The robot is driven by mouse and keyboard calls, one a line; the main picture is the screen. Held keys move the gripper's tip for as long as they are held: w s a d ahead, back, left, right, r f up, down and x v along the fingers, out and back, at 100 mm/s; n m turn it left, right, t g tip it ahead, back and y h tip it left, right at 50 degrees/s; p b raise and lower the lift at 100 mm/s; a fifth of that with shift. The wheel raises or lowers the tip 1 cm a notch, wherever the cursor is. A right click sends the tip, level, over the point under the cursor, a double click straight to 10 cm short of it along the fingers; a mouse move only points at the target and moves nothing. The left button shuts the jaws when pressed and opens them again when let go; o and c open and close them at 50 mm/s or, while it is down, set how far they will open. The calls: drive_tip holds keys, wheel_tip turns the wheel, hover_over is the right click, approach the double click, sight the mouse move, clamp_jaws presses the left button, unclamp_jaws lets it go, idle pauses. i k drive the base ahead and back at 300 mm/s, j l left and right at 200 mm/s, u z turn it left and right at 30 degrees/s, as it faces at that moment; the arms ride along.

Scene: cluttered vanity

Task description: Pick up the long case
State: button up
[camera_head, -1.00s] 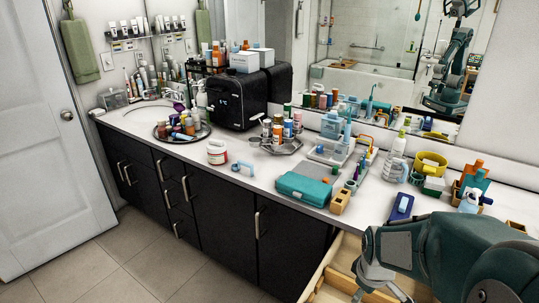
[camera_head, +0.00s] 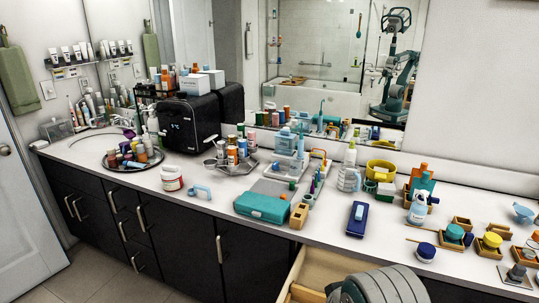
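A long dark blue case (camera_head: 357,218) lies on the white counter near its front edge, right of the middle, with a small pale patch on top. A wider teal case (camera_head: 262,207) lies to its left, also near the front edge. It is not certain from the picture which of the two is the long case. Nothing touches the dark blue case. Only a grey ribbed part of my arm shows at the bottom, in front of the counter. My gripper's fingers are not seen directly, and the arm's reflection in the mirror is too small to judge them.
A small wooden block (camera_head: 299,215) stands between the cases. A white spray bottle (camera_head: 349,168) and a yellow container (camera_head: 381,171) stand behind the blue case. Several small wooden trays with jars crowd the right. An open wooden drawer (camera_head: 318,270) juts out below the counter.

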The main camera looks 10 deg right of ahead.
sight(356, 224)
drive_tip(key=i+j+z, duration=0.2)
drive_tip(key=z, duration=0.2)
drive_tip(key=i+j+z, duration=0.2)
drive_tip(key=z, duration=0.15)
